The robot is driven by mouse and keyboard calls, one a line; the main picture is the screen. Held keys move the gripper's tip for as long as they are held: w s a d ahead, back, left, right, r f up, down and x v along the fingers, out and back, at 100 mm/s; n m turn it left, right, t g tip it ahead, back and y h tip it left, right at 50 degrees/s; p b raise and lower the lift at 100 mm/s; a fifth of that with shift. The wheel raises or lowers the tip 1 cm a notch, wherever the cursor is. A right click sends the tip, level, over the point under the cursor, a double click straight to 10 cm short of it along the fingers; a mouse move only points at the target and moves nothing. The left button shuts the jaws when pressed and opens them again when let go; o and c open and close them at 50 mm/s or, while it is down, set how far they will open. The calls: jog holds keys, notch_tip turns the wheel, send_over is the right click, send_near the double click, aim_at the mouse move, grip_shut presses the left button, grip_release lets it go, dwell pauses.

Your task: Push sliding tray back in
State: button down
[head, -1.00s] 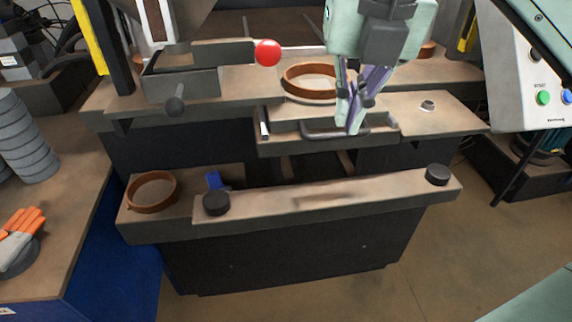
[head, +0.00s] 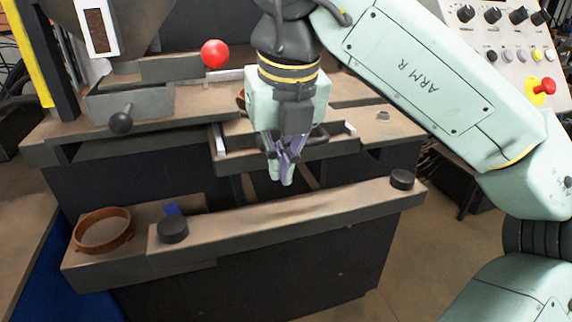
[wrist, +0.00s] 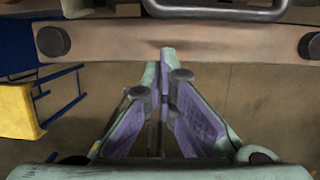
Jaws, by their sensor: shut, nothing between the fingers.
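The sliding tray (head: 235,164) is a brown-topped drawer with a dark front, at the middle of the machine in the head view. Its dark bar handle (head: 320,138) is partly hidden behind my gripper. The handle also shows at the top edge of the wrist view (wrist: 215,13). My gripper (head: 281,180) is shut and empty, pointing down in front of the tray. Its fingertips look lower than the tray's front. In the wrist view the closed fingertips (wrist: 168,52) appear over the front beam, apart from the handle.
A front beam (head: 290,208) with black round knobs (head: 173,229) (head: 403,179) runs across in front of the tray. A red ball knob (head: 215,54) stands behind. A dark gap lies between tray and beam.

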jog(key=shift+w+a+r, duration=0.15)
jog(key=shift+w, duration=0.25)
jog(key=shift+w+a+r, duration=0.1)
jog(key=shift+w+a, duration=0.05)
jog(key=shift+w, duration=0.25)
jog(key=shift+w, duration=0.1)
